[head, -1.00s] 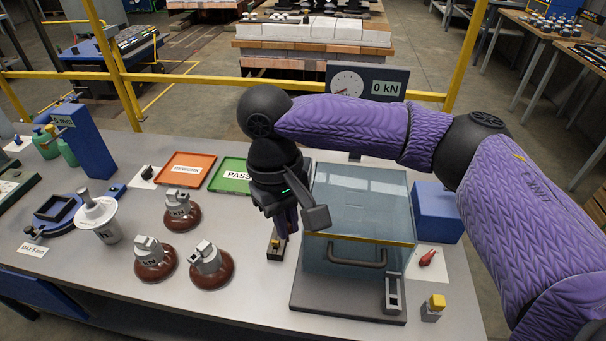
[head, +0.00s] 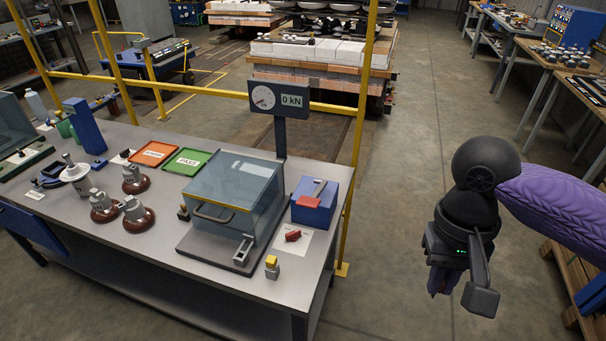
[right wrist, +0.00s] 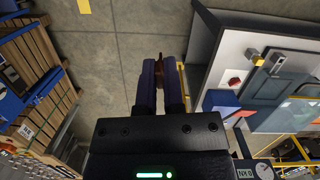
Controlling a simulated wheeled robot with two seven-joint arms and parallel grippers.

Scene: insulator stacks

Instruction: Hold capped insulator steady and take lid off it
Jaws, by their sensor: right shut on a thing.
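Three brown insulators with grey metal caps stand on the grey bench: a back one (head: 134,181), a front left one (head: 103,207) and a front right one (head: 137,214). A white piece with a disc-shaped top and a grey knob (head: 75,172) stands left of them; I cannot tell whether that top is a lid. My right gripper (head: 439,287) is off the bench, over open floor at the right. In the right wrist view its purple fingers (right wrist: 159,75) are shut on a thin brown piece (right wrist: 160,62), mostly hidden between them. My left gripper is out of view.
A clear-walled box with a handle (head: 226,195) stands on the bench (head: 150,262), with a blue box (head: 316,203) beside it. Orange (head: 154,153) and green (head: 187,161) trays lie behind. A yellow post (head: 362,130) rises by the bench's right end. Floor between bench and right gripper is clear.

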